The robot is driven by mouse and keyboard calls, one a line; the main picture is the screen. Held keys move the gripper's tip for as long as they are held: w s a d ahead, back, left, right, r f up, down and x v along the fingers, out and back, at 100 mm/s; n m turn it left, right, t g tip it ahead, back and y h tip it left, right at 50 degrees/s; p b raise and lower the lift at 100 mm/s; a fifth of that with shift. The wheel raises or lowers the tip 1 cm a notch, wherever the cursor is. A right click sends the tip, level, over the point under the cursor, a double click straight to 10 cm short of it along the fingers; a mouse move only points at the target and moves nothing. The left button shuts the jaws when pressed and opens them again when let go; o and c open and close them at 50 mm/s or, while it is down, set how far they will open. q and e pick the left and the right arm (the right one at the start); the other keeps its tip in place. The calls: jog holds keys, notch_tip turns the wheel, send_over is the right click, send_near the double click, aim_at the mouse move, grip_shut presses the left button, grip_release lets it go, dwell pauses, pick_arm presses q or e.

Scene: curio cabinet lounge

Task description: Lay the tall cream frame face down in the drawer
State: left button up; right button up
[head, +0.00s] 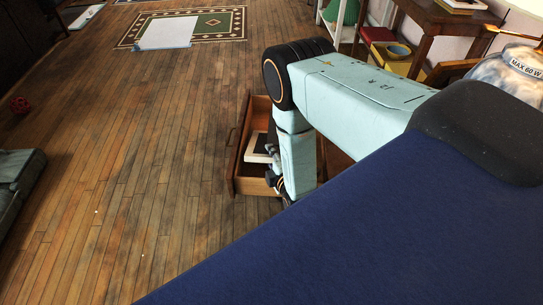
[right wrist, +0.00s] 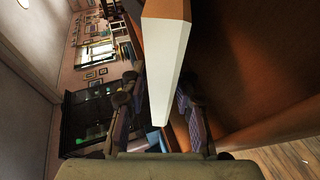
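The tall cream frame (head: 257,147) shows as a pale border around a dark area, inside the open wooden drawer (head: 256,185). In the right wrist view the frame (right wrist: 165,60) is a pale slab, its edge towards the camera. My right gripper (head: 276,172) reaches down at the drawer's right side, partly hidden by my forearm. The drawer's brown inside (right wrist: 245,60) is to the right there, with a dark gap beside the slab. My left gripper is not in view.
A wooden side table (head: 440,17) and a lamp (head: 505,65) stand at the upper right. A patterned rug (head: 225,22) with a white sheet (head: 166,33) lies far back.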

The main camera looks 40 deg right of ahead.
jog(key=shift+o, duration=1.4)
jog(key=shift+s, duration=0.1)
notch_tip(320, 180, up, 10)
jog(key=shift+r, duration=0.15)
